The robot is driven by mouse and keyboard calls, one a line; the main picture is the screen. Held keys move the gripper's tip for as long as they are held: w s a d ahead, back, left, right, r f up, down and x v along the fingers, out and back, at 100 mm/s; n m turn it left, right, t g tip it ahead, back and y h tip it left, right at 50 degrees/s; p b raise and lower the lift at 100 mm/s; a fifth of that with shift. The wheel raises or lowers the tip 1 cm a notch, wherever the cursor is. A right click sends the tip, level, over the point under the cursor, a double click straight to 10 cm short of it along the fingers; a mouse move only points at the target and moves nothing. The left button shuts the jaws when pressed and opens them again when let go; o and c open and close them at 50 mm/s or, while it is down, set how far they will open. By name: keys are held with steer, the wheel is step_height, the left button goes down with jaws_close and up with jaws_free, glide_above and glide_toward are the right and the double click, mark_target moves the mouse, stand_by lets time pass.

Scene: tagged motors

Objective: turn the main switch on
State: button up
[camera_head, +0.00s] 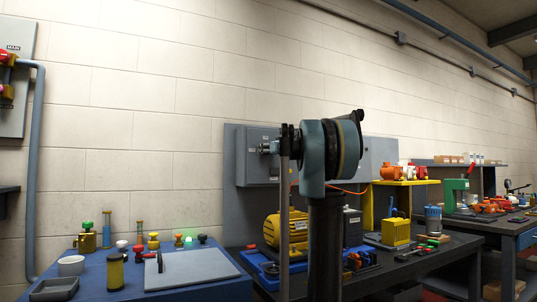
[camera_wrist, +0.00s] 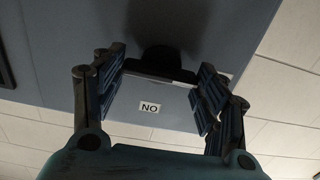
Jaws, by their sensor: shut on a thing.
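My gripper (camera_wrist: 160,86) has its two dark fingers on either side of a black handle (camera_wrist: 160,68) on a grey front. A small white label (camera_wrist: 150,107) by the handle reads "NO" as the wrist view shows it, perhaps "ON" upside down. In the head view my gripper (camera_head: 272,147) is at the front of a grey wall box (camera_head: 250,170) in the middle; my wrist hides part of it. A grey panel marked MAIN (camera_head: 14,48) is cut off at the left edge. It carries red parts (camera_head: 6,57) and a yellow part.
A yellow motor (camera_head: 287,231) and other parts crowd the dark bench behind my arm.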

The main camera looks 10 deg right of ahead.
steer(key=shift+m, duration=0.4)
steer(key=m, duration=1.6)
steer(key=shift+d+f+m, duration=0.25)
steer(key=shift+d+m, duration=0.05)
steer(key=shift+m, duration=0.4)
steer(key=o, duration=1)
steer(key=shift+w+d+f, duration=0.1)
steer(key=shift+o, duration=0.2)
